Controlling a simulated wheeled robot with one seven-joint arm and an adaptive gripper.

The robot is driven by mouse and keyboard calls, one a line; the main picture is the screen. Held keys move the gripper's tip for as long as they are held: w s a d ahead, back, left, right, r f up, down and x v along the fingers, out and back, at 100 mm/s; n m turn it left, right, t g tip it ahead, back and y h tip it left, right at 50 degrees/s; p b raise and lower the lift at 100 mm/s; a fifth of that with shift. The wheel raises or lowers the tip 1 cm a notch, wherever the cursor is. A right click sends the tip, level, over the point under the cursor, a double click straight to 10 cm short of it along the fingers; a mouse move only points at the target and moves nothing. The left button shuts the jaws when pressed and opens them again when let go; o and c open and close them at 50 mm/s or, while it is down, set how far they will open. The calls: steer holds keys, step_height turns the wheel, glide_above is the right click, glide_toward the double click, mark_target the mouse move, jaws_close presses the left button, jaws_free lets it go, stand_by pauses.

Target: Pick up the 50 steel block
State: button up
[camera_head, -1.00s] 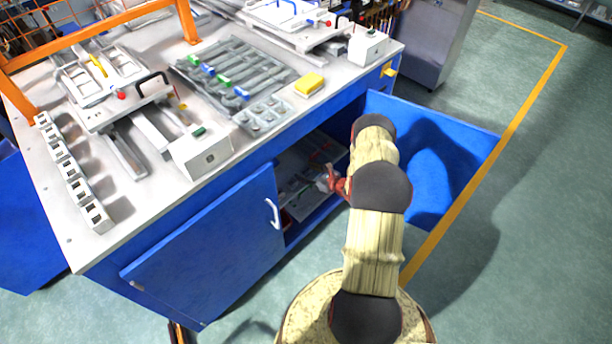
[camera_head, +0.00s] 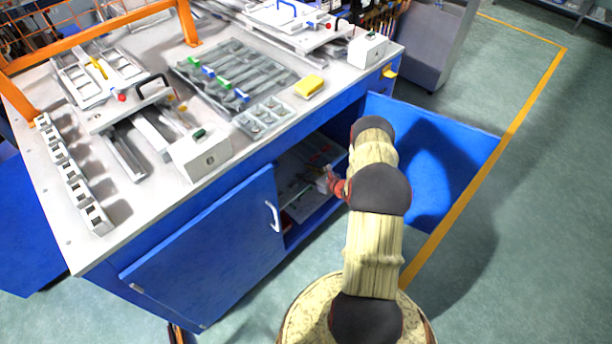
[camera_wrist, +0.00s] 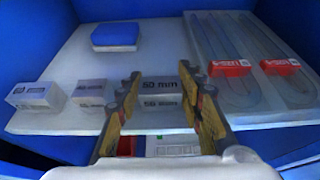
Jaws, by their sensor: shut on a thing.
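The steel block marked 50 mm (camera_wrist: 160,90) is in the wrist view, on the white shelf inside the blue cabinet. My gripper (camera_wrist: 160,92) has one finger on each side of the block and is shut on it. The block appears still at shelf level; I cannot tell whether it touches the shelf. In the head view my gripper reaches into the open cabinet under the workbench, and its fingers and the block are too small to make out there.
Two other steel blocks, one (camera_wrist: 90,92) nearer and one (camera_wrist: 36,96) at the far left, stand left of my gripper. A blue-topped box (camera_wrist: 115,36) lies behind. Red-tagged items (camera_wrist: 230,68) lie right. Cabinet doors (camera_head: 205,245) stand open on both sides.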

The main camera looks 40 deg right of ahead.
jaws_close()
steer(key=shift+r, duration=0.1)
